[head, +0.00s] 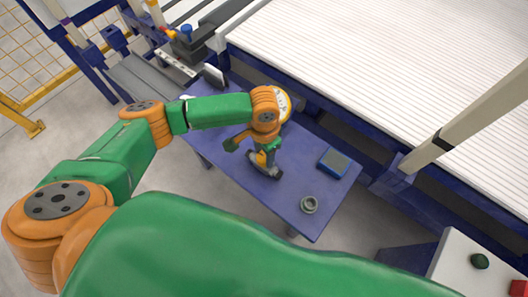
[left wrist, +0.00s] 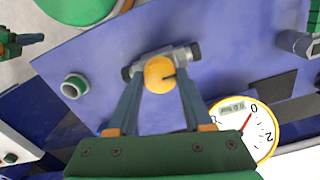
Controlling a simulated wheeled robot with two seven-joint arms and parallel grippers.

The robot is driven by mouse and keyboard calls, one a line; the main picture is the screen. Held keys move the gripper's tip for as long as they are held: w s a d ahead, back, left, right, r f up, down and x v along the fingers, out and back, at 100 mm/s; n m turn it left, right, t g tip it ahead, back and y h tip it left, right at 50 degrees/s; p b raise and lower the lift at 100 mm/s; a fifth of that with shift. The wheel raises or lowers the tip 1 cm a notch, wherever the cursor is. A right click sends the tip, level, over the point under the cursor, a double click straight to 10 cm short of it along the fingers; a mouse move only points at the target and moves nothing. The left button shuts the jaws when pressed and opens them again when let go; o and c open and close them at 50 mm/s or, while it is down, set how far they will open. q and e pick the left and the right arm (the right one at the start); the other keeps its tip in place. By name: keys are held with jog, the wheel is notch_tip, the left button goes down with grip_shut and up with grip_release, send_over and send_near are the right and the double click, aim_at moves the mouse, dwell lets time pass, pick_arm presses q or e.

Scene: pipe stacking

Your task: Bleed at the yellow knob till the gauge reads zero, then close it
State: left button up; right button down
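The yellow knob (left wrist: 159,73) sits on a short grey pipe fitting (left wrist: 188,55) on the blue table. My left gripper (left wrist: 160,78) reaches down to it, with one blue finger on each side of the knob. The fingers look open, with small gaps beside the knob. In the head view my left gripper (head: 262,152) is over the fitting (head: 265,171) and partly hides the knob. The round yellow-rimmed gauge (left wrist: 243,132) has a red needle that points up and right near the 0 mark; its small digital display is unreadable.
On the blue table (head: 225,165), a grey-green ring (head: 309,205) lies near the front corner and a blue box-like device (head: 334,163) toward the right edge. A ribbed white conveyor bed (head: 380,60) runs behind the table. A panel with green and red buttons (head: 480,261) stands at lower right.

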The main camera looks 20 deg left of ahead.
pick_arm(q)
grip_shut()
jog(key=m+p, duration=0.3)
jog(key=shift+r, duration=0.25)
jog(key=m+p, duration=0.3)
jog(key=m, duration=0.1)
jog(key=shift+f, duration=0.1)
jog(key=m+p, duration=0.1)
jog(key=m, duration=0.4)
jog(key=shift+p, duration=0.35)
jog(key=m, duration=0.5)
jog(key=shift+f+m+p, duration=0.15)
jog(key=shift+m+p, duration=0.15)
jog(key=shift+m, duration=0.1)
jog(key=o, duration=1.1)
grip_release()
